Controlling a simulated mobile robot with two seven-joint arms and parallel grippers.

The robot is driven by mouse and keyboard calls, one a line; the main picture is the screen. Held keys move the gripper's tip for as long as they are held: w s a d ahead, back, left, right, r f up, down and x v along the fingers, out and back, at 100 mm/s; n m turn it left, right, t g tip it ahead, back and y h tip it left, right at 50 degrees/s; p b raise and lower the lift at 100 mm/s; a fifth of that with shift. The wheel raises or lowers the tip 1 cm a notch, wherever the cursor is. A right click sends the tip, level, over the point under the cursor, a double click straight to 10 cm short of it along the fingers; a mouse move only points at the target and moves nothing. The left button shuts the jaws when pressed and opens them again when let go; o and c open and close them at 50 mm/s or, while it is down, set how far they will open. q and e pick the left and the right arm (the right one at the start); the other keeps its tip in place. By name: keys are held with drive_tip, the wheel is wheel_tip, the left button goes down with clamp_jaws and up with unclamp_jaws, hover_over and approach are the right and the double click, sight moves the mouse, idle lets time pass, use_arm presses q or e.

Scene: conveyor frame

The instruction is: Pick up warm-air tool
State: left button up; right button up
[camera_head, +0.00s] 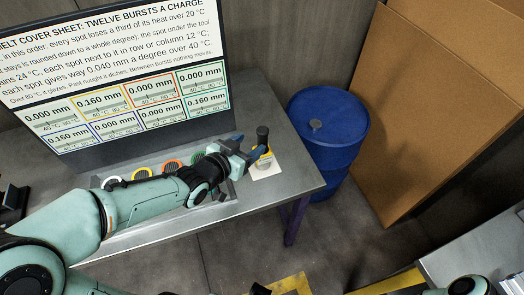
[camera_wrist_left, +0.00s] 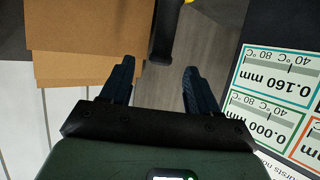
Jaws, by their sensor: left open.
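The warm-air tool (camera_head: 263,136), with a black upper part and a yellow lower part, stands upright on a white pad (camera_head: 266,170) at the right end of the metal bench. My left gripper (camera_head: 249,147) is open beside the tool, reaching in from the left. In the left wrist view, the open left gripper (camera_wrist_left: 158,70) points toward the black part of the tool (camera_wrist_left: 166,32), which shows ahead of and between the fingertips. The tool's lower part is partly hidden by a finger in the head view.
A blue barrel (camera_head: 330,125) and cardboard sheets (camera_head: 425,100) stand to the right.

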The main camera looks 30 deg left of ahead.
sight(266, 131)
use_arm(q)
drive_tip(key=x, duration=1)
drive_tip(key=shift+w+a, duration=0.1)
drive_tip(key=shift+w, duration=0.1)
clamp_jaws()
idle(1.1)
drive_tip(key=shift+r, duration=0.1)
